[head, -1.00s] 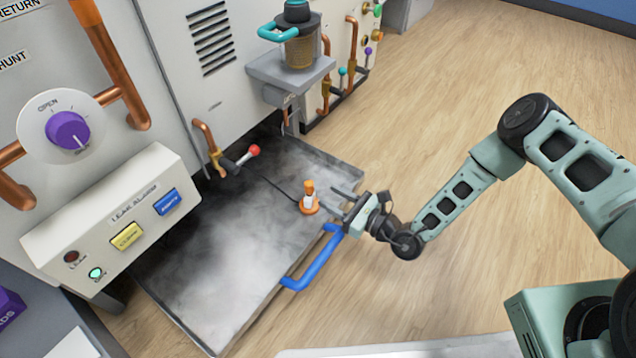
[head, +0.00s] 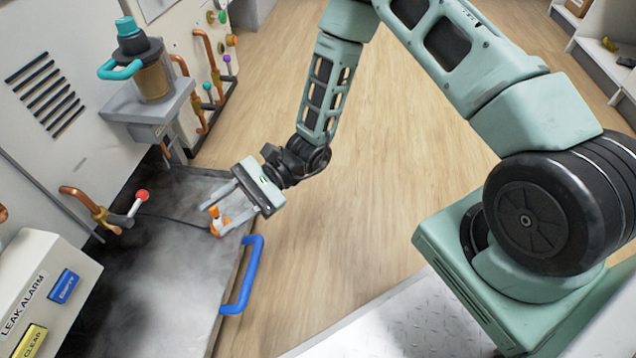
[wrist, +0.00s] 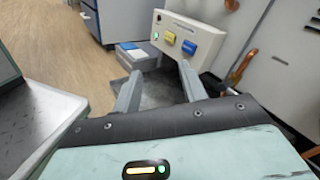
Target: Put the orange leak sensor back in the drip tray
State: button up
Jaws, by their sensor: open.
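The orange leak sensor (head: 217,222), cone-like with a white band, stands upright inside the drip tray (head: 185,300), near its right edge. A thin dark cable runs from it toward the wall. My gripper (head: 213,218) is open, its two fingers reaching in from the right, one on each side of the sensor in the head view. I cannot tell whether they touch it. The fingers also show in the wrist view (wrist: 160,85), apart, with the sensor not visible there. Pale mist covers part of the tray.
A blue handle (head: 243,275) sticks out from the tray's right side. A red-tipped valve lever (head: 138,202) and copper pipe reach over the tray's left. The leak alarm box (head: 45,290) stands at lower left. Open wooden floor (head: 380,220) lies right.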

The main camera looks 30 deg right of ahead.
jog(key=s+d+r+n+g+h, duration=0.3)
jog(key=s+r+n+g+h, duration=0.1)
jog(key=s+r+n+h, duration=0.65)
jog(key=s+d+r+n+t+h, duration=0.4)
jog(key=d+r+n+t+h, duration=0.2)
jog(key=d+n+t, duration=0.2)
jog(key=shift+d, duration=0.25)
jog(key=shift+s, duration=0.1)
